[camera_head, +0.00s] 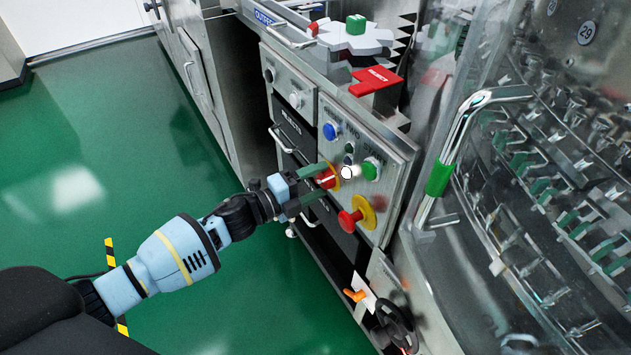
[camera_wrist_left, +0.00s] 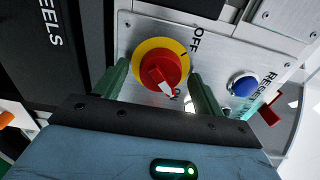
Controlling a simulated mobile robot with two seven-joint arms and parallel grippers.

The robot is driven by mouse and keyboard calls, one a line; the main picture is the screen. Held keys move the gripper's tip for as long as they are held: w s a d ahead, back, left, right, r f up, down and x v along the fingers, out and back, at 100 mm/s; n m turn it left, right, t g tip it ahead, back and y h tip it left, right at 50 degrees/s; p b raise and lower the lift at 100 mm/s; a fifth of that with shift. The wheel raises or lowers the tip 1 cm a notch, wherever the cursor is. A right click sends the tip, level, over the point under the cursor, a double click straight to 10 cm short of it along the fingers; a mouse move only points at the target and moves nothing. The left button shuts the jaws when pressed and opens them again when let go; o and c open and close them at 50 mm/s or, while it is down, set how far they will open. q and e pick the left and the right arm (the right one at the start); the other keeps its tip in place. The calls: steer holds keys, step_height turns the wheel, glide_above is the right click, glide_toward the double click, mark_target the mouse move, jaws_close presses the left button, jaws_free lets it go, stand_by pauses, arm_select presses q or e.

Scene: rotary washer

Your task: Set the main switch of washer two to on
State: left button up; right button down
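The main switch is a red rotary knob (camera_head: 327,176) on a yellow disc, set in a grey control panel (camera_head: 397,172). In the left wrist view the knob (camera_wrist_left: 160,72) carries a white pointer slanting toward the lower right. The word OFF (camera_wrist_left: 195,37) is printed by the upper right of the disc. My left gripper (camera_head: 314,181) is at the panel with its green fingers on either side of the knob. In the wrist view the fingers (camera_wrist_left: 158,88) are apart, with gaps beside the knob. My right gripper is not in view.
A blue button (camera_head: 330,131) and a green button (camera_head: 370,168) sit near the switch. A red emergency button (camera_head: 349,220) on yellow is close below. A glass door with a green-gripped handle (camera_head: 440,178) stands right. Green floor (camera_head: 105,165) is clear at left.

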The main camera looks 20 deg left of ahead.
arm_select(q)
steer(key=v, duration=0.7)
steer(key=shift+s+a+p, duration=0.25)
steer(key=shift+s+p, duration=0.05)
steer(key=shift+p, duration=0.05)
stand_by(0.4)
